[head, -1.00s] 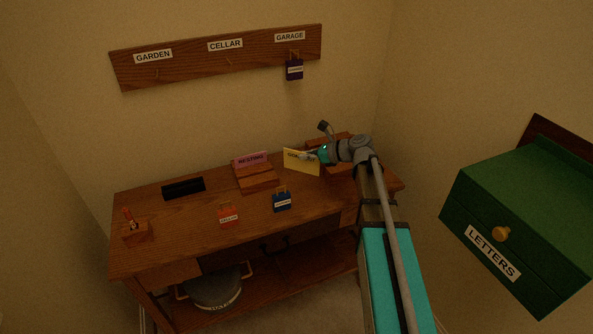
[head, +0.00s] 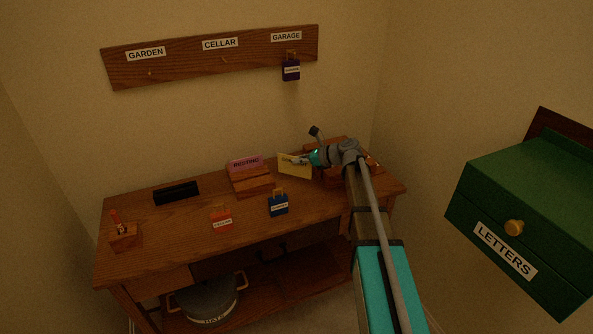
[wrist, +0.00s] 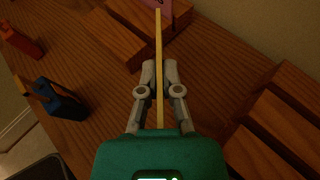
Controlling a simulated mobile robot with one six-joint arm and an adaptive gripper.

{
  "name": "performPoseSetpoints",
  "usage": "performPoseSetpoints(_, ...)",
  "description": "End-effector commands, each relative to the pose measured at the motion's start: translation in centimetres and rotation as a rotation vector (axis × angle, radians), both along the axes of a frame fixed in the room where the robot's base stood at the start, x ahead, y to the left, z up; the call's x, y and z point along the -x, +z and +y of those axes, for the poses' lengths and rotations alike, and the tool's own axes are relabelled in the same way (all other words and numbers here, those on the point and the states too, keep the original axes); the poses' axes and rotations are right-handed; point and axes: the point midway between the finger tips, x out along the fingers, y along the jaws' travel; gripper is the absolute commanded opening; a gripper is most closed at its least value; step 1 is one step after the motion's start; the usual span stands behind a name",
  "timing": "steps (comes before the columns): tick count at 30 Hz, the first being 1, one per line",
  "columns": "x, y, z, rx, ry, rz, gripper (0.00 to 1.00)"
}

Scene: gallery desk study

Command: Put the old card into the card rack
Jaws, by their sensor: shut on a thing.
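My gripper (head: 302,161) is shut on a yellow card (head: 293,170) and holds it upright over the back right of the desk. In the wrist view the card (wrist: 158,45) is seen edge-on between the fingers (wrist: 159,75); its lettering is mostly hidden. A stepped wooden rack (head: 255,186) stands left of the card, with a pink card marked RESTING (head: 246,163) in its back. A second stepped wooden block (wrist: 270,135) lies right of my gripper in the wrist view, mostly hidden by my arm in the head view. I cannot tell which is the card rack.
A black block (head: 176,193) and a small wooden holder (head: 123,240) are further left. A green LETTERS drawer (head: 485,222) juts out right.

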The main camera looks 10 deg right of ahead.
Motion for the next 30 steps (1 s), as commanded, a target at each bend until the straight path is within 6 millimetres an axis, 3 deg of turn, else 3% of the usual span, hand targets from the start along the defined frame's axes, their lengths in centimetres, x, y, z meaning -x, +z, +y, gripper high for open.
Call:
performPoseSetpoints(8, -0.2, -0.2, 0.0, 0.0, 0.0, 0.0, 0.0)
performPoseSetpoints(21, -0.8, -3.5, 0.1, 0.0, 0.001, 0.0, 0.0)
performPoseSetpoints(30, -0.8, -4.0, 0.2, 0.0, 0.001, 0.0, 0.0)
